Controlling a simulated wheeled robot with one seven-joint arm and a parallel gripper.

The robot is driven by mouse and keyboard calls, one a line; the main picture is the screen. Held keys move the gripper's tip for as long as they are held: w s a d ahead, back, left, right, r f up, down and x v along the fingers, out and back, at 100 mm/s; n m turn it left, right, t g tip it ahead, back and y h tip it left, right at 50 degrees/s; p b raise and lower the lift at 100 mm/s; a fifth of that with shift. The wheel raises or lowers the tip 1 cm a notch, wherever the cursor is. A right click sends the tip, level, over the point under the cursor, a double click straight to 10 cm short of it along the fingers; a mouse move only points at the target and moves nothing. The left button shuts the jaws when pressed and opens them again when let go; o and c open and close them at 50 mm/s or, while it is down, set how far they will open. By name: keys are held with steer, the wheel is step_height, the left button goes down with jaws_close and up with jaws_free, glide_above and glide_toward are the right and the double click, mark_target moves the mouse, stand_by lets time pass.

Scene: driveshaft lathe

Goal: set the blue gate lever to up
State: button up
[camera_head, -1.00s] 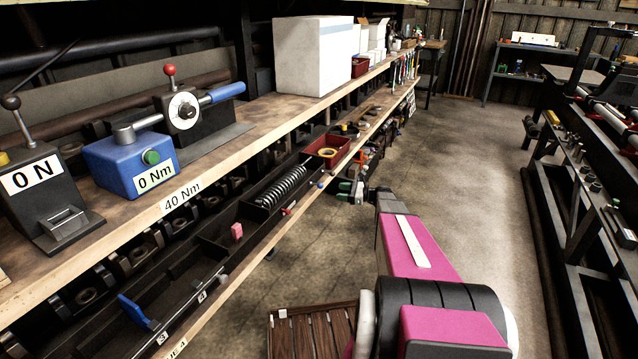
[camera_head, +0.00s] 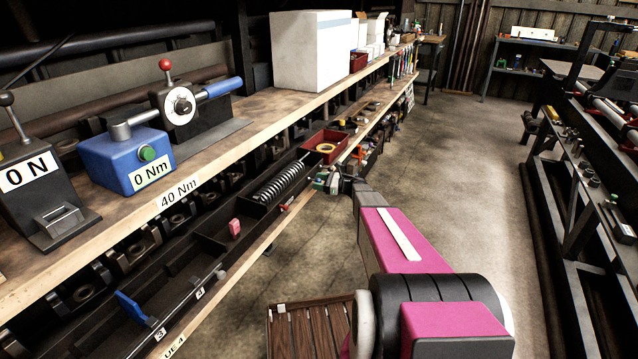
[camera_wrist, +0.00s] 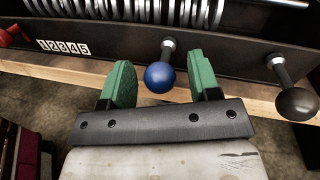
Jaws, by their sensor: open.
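The blue gate lever (camera_wrist: 159,77) is a round blue knob on a short metal stem, standing out from the dark front of the lower shelf. In the wrist view it lies between the green fingers of my gripper (camera_wrist: 160,65), with gaps visible on both sides. My gripper is open and holds nothing. In the head view my gripper (camera_head: 326,182) is at the lower shelf's front edge, beside the coil spring, and the blue knob cannot be made out there.
A black-knobbed lever (camera_wrist: 297,103) stands right of the blue one. A number strip (camera_wrist: 63,47) and a red part (camera_wrist: 14,35) are on the left. The coil spring (camera_head: 279,185) and a red bin (camera_head: 325,145) lie in the lower shelf. Open floor is right of the shelf.

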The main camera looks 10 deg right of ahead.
jaws_close()
steer(key=shift+r, duration=0.1)
steer(key=shift+a+r+g+h, duration=0.1)
steer(key=shift+r+g+h, duration=0.35)
steer(key=shift+h, duration=0.45)
steer(key=shift+w+a+r+m+g+h, duration=0.15)
steer(key=shift+r+m+g+h, duration=0.15)
steer(key=shift+r+g+h, duration=0.5)
steer(key=shift+w+a+r+m+g+h, duration=0.15)
steer(key=shift+r+g+h, duration=0.15)
steer(key=shift+h, duration=0.45)
steer(key=shift+w+a+r+m+g+h, duration=0.1)
steer(key=shift+a+r+g+h, duration=0.2)
steer(key=shift+h, duration=0.4)
steer(key=shift+w+a+r+m+g+h, duration=0.1)
steer(key=shift+g+h, duration=0.25)
steer(key=shift+h, duration=0.4)
jaws_free()
